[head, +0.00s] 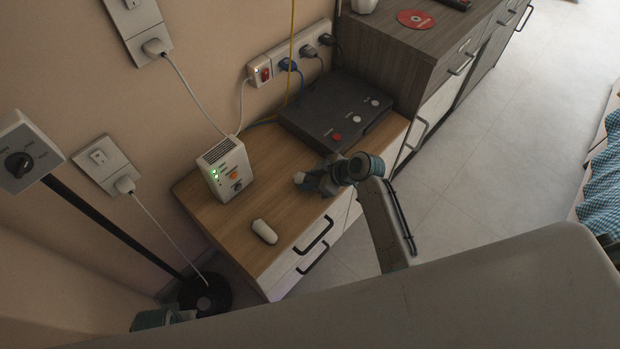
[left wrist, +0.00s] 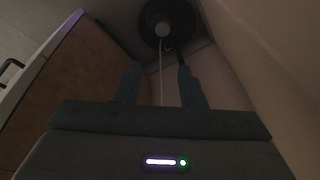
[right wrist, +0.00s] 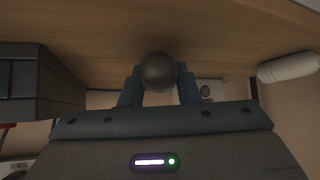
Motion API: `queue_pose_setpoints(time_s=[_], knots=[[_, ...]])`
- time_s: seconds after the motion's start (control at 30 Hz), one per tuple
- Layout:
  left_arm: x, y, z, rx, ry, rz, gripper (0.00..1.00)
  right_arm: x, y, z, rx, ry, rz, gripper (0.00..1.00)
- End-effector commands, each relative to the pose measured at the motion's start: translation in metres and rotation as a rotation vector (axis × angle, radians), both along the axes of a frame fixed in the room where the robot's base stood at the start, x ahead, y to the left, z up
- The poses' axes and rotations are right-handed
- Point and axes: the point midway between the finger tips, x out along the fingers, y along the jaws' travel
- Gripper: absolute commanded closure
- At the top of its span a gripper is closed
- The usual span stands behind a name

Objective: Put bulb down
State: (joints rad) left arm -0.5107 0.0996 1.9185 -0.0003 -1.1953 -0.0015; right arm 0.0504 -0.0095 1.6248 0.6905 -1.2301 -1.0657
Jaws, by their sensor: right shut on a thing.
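My right gripper (head: 312,182) is over the right part of the wooden cabinet top. In the right wrist view the bulb is a dark round shape (right wrist: 158,71) between the fingers (right wrist: 159,88). It is close to the wood surface; I cannot tell if it touches. My left gripper (left wrist: 160,85) is open with nothing between its fingers; in the head view only part of it shows at the bottom left.
A white rounded object (head: 264,231) lies near the cabinet's (head: 225,225) front edge. A white box with lights (head: 224,169) and a dark flat box (head: 337,112) stand behind. A black-based stand (head: 205,293) is at left. Bare wood lies between the white objects and my right gripper.

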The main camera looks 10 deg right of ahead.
Motion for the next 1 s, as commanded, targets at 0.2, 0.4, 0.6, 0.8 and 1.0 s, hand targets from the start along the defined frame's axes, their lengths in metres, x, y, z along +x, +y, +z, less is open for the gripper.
queue_pose_setpoints(time_s=[0.2, 0.4, 0.6, 0.8, 1.0], knots=[[0.002, 0.0, 0.006, 0.001, -0.007, -0.001, 0.64, 0.0, 0.0, -0.005, 0.0, 0.0, 0.0, 1.0], [0.002, -0.001, 0.01, 0.001, -0.005, -0.002, 0.64, 0.0, 0.0, -0.009, 0.0, 0.0, 0.0, 1.0], [0.005, -0.002, 0.019, 0.0, -0.02, -0.003, 0.64, 0.0, 0.0, -0.012, 0.0, 0.001, -0.001, 1.0], [0.004, -0.002, 0.019, 0.001, -0.017, -0.003, 0.64, -0.001, 0.0, -0.013, -0.001, 0.005, 0.001, 0.49], [0.003, -0.001, 0.016, 0.001, -0.013, -0.003, 0.64, -0.003, 0.001, -0.015, 0.0, 0.011, 0.002, 0.49]])
